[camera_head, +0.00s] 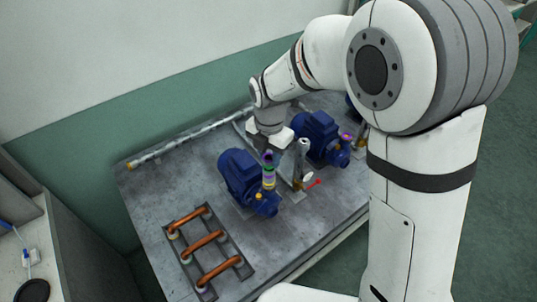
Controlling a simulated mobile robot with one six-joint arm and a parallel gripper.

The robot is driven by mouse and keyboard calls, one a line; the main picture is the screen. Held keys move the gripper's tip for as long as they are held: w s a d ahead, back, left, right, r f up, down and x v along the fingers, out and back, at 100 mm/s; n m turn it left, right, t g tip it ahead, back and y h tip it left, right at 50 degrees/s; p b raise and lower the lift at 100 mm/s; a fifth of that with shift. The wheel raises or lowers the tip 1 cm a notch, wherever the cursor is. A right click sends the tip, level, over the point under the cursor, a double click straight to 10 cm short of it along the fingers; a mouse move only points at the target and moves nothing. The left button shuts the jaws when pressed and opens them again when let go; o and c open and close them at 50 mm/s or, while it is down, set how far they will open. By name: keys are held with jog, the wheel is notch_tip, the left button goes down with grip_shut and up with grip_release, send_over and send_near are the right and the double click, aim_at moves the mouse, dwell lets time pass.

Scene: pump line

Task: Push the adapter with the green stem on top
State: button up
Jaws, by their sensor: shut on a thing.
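A narrow upright stack with green, purple and yellow bands (268,175) stands at the front end of the nearer blue pump (240,178). It looks like the adapter, with a green part near its upper end. My gripper (268,154) comes down over its dark top and is shut on it. The fingertips are small and partly hidden, so the exact grip does not show. The stack looks upright above the pump's brass-coloured fitting (260,196). I cannot tell how deep it sits.
A second blue pump (318,136) stands at the right, with a grey upright pipe (302,150) and red handle (313,184) between. Copper pipes (202,243) lie in a dark rack at front left. A long pipe (190,137) lies along the back.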

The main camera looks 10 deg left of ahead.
jog(key=shift+f+b, duration=0.55)
jog(key=shift+f, duration=0.1)
dwell(0.9)
jog(key=o, duration=1.1)
jog(key=shift+r+p, duration=2.05)
jog(key=shift+r, duration=0.95)
notch_tip(320, 180, up, 8)
jog(key=shift+f+b, duration=0.1)
jog(key=shift+b, duration=0.7)
